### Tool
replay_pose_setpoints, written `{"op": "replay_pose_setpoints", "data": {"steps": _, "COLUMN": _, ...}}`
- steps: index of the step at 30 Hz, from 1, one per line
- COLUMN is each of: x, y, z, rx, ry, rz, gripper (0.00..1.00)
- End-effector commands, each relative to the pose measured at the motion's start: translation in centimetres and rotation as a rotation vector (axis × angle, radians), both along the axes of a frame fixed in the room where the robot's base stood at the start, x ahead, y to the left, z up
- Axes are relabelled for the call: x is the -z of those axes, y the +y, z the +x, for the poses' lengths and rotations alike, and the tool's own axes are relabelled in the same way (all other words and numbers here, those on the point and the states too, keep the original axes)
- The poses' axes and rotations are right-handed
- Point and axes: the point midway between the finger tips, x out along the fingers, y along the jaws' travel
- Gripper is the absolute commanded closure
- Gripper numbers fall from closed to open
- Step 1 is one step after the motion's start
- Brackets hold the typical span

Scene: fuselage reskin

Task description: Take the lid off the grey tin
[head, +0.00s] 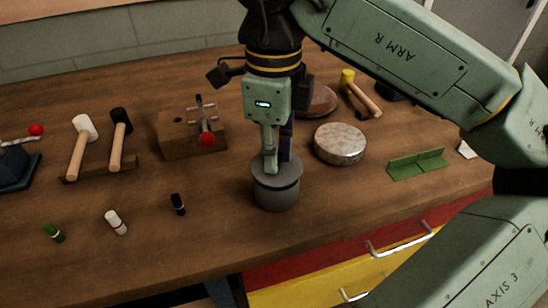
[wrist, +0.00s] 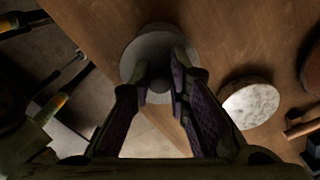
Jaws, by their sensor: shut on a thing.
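The grey tin (head: 276,195) stands upright on the wooden bench near its front edge, with its wide round lid (head: 289,176) on top. My gripper (head: 277,168) points down over the lid from above. In the wrist view, the fingers (wrist: 159,82) are shut on the dark round knob (wrist: 160,88) at the middle of the lid (wrist: 135,58). The lid appears to sit on the tin's body; whether there is a thin gap cannot be told. The tin's body is hidden under the lid in the wrist view.
A round metal-topped disc (head: 340,143) stands right of the tin, with a green angled piece (head: 417,163) beyond. A wooden block with a red-knobbed clamp (head: 190,135) is behind left. The bench front right of the tin is clear.

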Motion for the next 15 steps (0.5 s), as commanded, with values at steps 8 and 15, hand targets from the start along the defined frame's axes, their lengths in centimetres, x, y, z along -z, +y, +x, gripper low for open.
{"op": "replay_pose_setpoints", "data": {"steps": 8, "x": -2.0, "y": 1.5, "z": -3.0, "rx": -0.004, "ry": -0.006, "rz": -0.004, "gripper": 1.00}}
{"op": "replay_pose_setpoints", "data": {"steps": 15, "x": -2.6, "y": 4.3, "z": -8.8, "rx": -0.004, "ry": -0.007, "rz": -0.004, "gripper": 1.00}}
